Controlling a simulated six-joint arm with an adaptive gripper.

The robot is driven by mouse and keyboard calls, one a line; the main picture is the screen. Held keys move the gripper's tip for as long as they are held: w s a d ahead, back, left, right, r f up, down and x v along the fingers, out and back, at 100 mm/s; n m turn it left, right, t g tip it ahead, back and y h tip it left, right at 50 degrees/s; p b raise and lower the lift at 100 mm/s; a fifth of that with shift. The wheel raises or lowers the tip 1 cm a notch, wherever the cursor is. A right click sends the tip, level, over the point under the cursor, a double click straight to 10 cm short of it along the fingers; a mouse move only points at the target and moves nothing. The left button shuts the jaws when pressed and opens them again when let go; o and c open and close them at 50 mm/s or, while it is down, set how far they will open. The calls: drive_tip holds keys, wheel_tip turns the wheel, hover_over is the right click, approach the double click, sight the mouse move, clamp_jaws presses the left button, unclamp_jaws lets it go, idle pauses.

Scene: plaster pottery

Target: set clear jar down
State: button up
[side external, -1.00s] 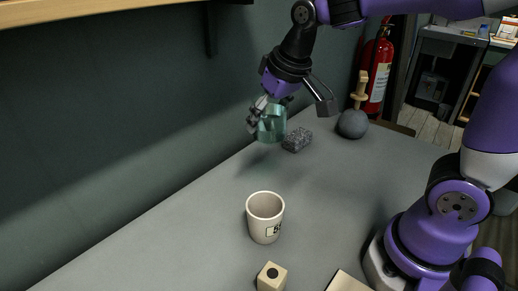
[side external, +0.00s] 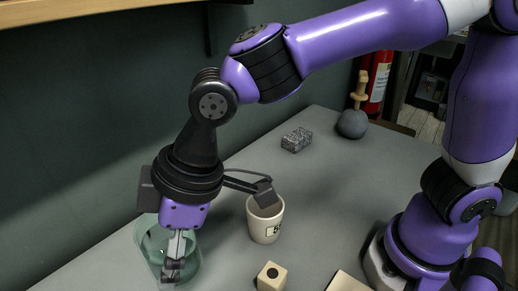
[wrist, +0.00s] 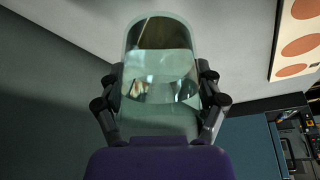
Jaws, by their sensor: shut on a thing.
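The clear jar (side external: 150,246) is a greenish see-through vessel at the lower left of the side external view. My gripper (side external: 172,268) points down and is shut on the jar. In the wrist view the jar (wrist: 160,75) sits between the two fingers of my gripper (wrist: 160,100). The jar is near the table's wall side. I cannot tell whether its base touches the table, as its lower part is partly covered by the finger.
A white cup (side external: 264,222) with dark print stands right of my gripper. A pale block (side external: 272,277) lies in front of it. A grey speckled block (side external: 297,140) and a grey ball-shaped thing with a wooden handle (side external: 352,122) are at the back. The dark wall (side external: 80,130) is close on the left.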

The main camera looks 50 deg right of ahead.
wheel_tip(320, 180, down, 11)
drive_tip(key=shift+f, duration=0.1)
idle(0.3)
drive_tip(key=o, duration=1.3)
drive_tip(key=shift+f, duration=0.1)
drive_tip(key=v, duration=1.3)
drive_tip(key=d+r+m+t+h, duration=0.1)
drive_tip(key=d+m, duration=0.3)
drive_tip(key=d, duration=0.3)
drive_tip(key=s+d+r+m+t+h, duration=0.1)
drive_tip(key=d+m, duration=0.2)
drive_tip(key=d, duration=0.5)
drive_tip(key=s+d+r+m+t+h, duration=0.1)
drive_tip(key=d+m+h, duration=0.1)
drive_tip(key=d+m, duration=0.2)
drive_tip(key=shift+s+d+r+m, duration=0.1)
drive_tip(key=shift+d+r+m, duration=0.05)
drive_tip(key=shift+d, duration=0.75)
drive_tip(key=shift+s+d+r+m, duration=0.1)
drive_tip(key=shift+d+r+m, duration=0.1)
drive_tip(key=shift+d, duration=0.7)
